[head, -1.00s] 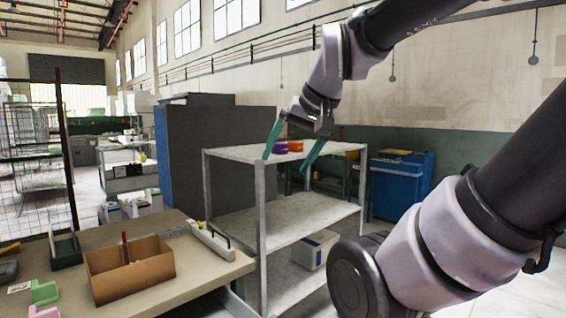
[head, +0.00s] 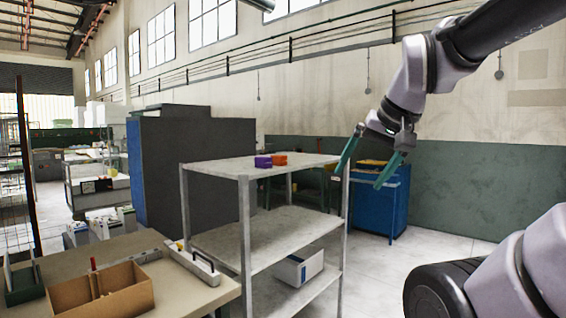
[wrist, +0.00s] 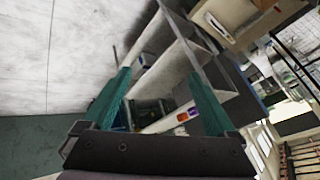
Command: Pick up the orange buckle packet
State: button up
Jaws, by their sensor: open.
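An orange packet (head: 279,159) lies on the top shelf of the grey metal rack (head: 215,167). A purple packet (head: 263,162) lies beside it, on its left in the head view. In the wrist view the orange packet (wrist: 182,117) and the purple packet (wrist: 193,112) show small and far off, between my fingers. My gripper (head: 366,165) is open and empty, with teal fingers. In the head view it appears to the right of both packets, near the rack's right end. In the wrist view my gripper (wrist: 158,95) has its fingers spread wide.
A workbench (head: 190,292) at the front left bears a cardboard box (head: 130,292). A white box (head: 300,268) sits on the rack's bottom shelf. A blue cabinet (head: 375,205) stands behind the rack on the right. Most of the top shelf is bare.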

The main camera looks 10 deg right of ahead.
aim_at(277, 160)
jog(key=i+l+z, duration=0.1)
jog(key=i+l, duration=0.25)
jog(key=i, duration=0.15)
jog(key=i+l, duration=0.25)
jog(key=i, duration=0.25)
jog(key=i+l+z, duration=0.15)
jog(key=i+l, duration=0.15)
jog(key=i, duration=0.2)
jog(key=i+l, duration=0.25)
jog(key=i, duration=0.25)
jog(key=z, duration=0.05)
